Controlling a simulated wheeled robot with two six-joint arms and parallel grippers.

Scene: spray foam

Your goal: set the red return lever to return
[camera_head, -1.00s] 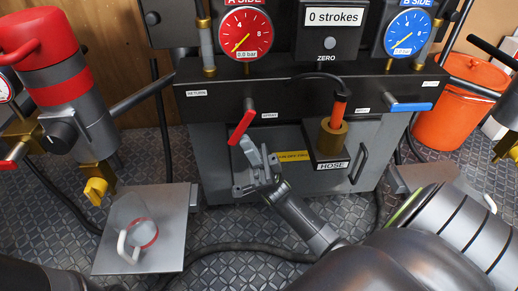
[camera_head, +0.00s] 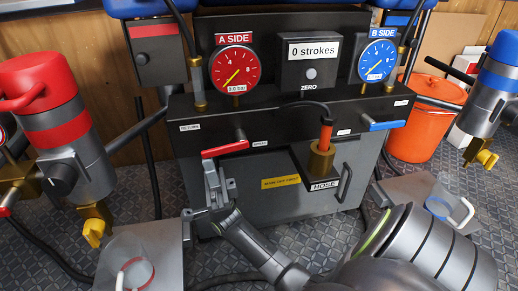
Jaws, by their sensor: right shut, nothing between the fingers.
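The red return lever (camera_head: 225,149) is on the front of the black manifold (camera_head: 290,118), below the A SIDE gauge. It points left from its pivot, nearly level, its free end under the RETURN label (camera_head: 190,127). The SPRAY label (camera_head: 260,143) is right of the pivot. My right gripper (camera_head: 212,178) is shut and empty, its tips just under the lever's free end. I cannot tell whether they touch it. My left gripper is not in view.
A blue lever (camera_head: 387,125) sits at the manifold's right. The hose fitting (camera_head: 322,158) stands in its holder right of my gripper. A red pump (camera_head: 55,115) and a cup (camera_head: 125,262) on a plate are at the left. An orange bucket (camera_head: 425,120) is at the right.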

